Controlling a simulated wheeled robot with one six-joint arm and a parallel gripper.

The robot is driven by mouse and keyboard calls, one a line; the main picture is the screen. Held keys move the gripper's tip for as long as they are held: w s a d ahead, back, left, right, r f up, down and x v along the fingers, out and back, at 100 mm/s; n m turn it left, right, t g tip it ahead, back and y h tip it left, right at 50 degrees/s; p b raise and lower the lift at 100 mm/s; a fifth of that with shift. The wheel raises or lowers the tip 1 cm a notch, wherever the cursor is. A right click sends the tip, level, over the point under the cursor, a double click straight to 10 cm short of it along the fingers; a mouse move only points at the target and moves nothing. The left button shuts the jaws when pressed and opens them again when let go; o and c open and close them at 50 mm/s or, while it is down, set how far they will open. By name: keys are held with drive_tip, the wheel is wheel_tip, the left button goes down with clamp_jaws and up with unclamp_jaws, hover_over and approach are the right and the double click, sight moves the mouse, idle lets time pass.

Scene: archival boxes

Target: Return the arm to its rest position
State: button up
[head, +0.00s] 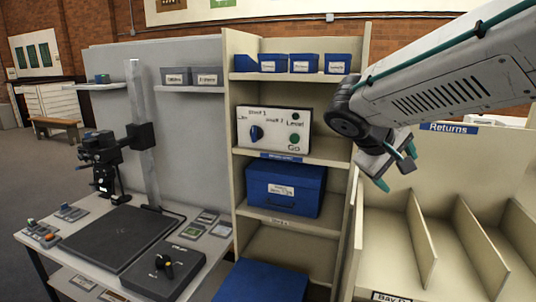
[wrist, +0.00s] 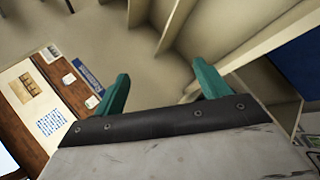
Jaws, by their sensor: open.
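My arm reaches in from the upper right of the head view and ends in my gripper (head: 398,172), which hangs in front of the right side of the beige shelf and beside the divided returns bay. In the wrist view my gripper (wrist: 160,90) shows two green fingers spread wide apart with nothing between them. Beyond the fingers are beige panels (wrist: 178,25) and floor. No box is held or touched by the fingers.
The beige shelf (head: 338,150) holds a large blue box (head: 285,188), a control panel (head: 272,130) and small blue boxes (head: 305,64). Another blue box (head: 262,282) stands low in front. The returns bay (head: 425,225) has upright dividers. A copy stand table (head: 205,245) is left.

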drive_tip(key=s+f+m+g+y, duration=0.1)
drive_tip(key=s+f+y, duration=0.3)
drive_tip(key=s, duration=0.9)
drive_tip(key=s+f+m+g+y, duration=0.2)
drive_tip(key=s+f+m+y, duration=0.1)
drive_tip(key=s, duration=1)
drive_tip(key=shift+s+a+f+y, duration=0.2)
drive_tip(key=shift+s+f+y, duration=0.1)
drive_tip(key=shift+f+y, duration=0.5)
